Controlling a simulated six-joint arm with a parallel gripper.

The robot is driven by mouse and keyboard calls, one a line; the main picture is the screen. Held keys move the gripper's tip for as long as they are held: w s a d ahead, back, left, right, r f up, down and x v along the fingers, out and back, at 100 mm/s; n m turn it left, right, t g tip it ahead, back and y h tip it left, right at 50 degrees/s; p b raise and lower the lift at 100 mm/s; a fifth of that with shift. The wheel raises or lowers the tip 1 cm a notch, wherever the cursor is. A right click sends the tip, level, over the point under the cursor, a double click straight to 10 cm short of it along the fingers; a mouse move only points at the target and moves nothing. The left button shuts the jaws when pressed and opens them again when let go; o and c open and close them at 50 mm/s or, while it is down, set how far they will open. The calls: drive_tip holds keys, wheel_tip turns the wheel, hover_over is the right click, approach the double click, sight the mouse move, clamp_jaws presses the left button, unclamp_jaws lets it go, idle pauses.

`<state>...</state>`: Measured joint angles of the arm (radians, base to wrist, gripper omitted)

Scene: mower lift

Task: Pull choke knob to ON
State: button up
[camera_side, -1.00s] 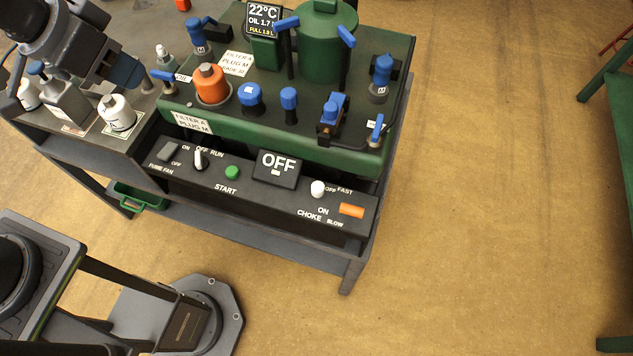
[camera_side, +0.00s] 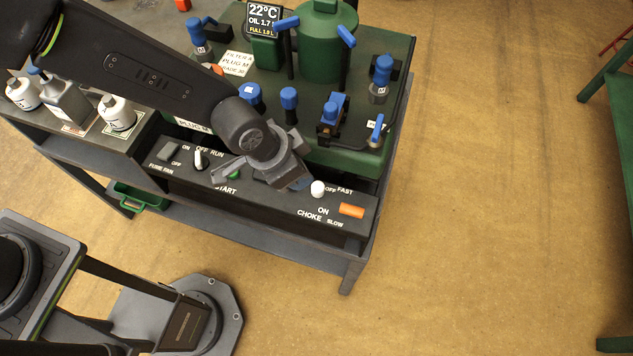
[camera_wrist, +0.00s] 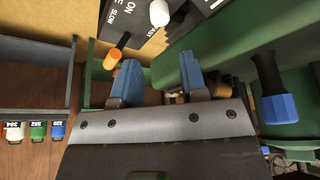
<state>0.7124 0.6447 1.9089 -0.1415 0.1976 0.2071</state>
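The white choke knob (camera_side: 318,188) stands on the right part of the black control panel (camera_side: 270,199), between the OFF and ON labels. It also shows at the top of the wrist view (camera_wrist: 159,13). My gripper (camera_side: 300,182) is over the panel, just left of the choke knob and apart from it. In the wrist view my gripper's two blue fingers (camera_wrist: 160,80) are spread with nothing between them. The knob lies beyond the fingertips.
An orange slider (camera_side: 351,210) is right of the knob, by the FAST and SLOW labels. The green machine deck (camera_side: 300,155) with blue-capped parts rises behind the panel. A toggle (camera_side: 199,160) stands left of my gripper.

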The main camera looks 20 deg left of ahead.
sight(317, 187)
drive_tip(key=x, duration=1.1)
drive_tip(key=shift+r, duration=0.1)
drive_tip(key=shift+c, duration=0.2)
drive_tip(key=shift+a, duration=0.1)
clamp_jaws()
